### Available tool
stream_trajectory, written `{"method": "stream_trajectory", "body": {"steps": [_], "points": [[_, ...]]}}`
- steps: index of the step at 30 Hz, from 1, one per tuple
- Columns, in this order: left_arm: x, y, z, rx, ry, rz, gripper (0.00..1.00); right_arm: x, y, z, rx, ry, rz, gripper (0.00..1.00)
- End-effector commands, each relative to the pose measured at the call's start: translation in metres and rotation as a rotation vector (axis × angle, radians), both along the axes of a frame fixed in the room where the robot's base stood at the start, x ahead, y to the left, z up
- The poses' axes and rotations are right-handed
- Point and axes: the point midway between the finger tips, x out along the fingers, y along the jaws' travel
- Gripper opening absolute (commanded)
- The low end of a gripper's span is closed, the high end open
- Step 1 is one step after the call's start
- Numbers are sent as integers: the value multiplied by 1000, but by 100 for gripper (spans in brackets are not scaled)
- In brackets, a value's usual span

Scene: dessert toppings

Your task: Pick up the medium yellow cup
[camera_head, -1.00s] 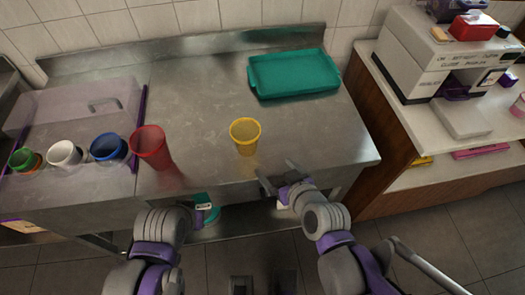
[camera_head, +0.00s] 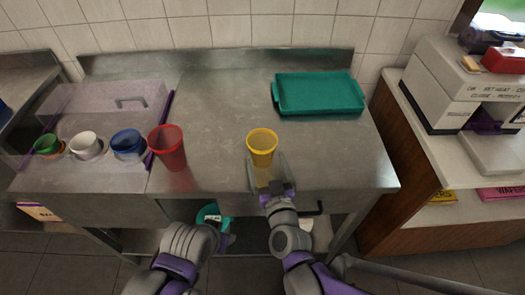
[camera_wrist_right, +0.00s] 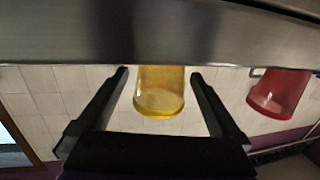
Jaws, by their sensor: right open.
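The yellow cup (camera_head: 262,143) stands upright on the steel counter (camera_head: 215,115), near its front edge. My right gripper (camera_head: 267,164) is open at the cup's near side, with one finger to either side of its lower part. In the right wrist view, which looks upside down, the yellow cup (camera_wrist_right: 159,92) shows between the open fingers (camera_wrist_right: 160,77), with a gap on each side. My left gripper (camera_head: 226,226) is low in front of the counter; I cannot tell whether its jaws are open.
A red cup (camera_head: 168,148) stands left of the yellow one. Blue (camera_head: 128,142), white (camera_head: 85,145) and green (camera_head: 47,145) cups sit farther left. A teal tray (camera_head: 318,94) lies at the back right. The counter between tray and red cup is clear.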

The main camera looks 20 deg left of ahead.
Motion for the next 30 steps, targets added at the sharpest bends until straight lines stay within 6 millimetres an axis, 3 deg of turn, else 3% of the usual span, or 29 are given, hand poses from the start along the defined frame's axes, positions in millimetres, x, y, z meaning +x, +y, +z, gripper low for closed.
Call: {"method": "stream_trajectory", "body": {"steps": [8, 17, 27, 30], "points": [[0, 0, 3, 0, -1, 0, 50, 34, 21, -3, -1, 0, 0, 100], [0, 0, 3, 0, -1, 0, 50, 38, 22, -4, 0, 0, 0, 100], [0, 0, 3, 0, -1, 0, 50, 37, 22, -4, 0, 0, 0, 39], [0, 0, 3, 0, -1, 0, 50, 37, 22, -4, 0, 0, 0, 30]]}}
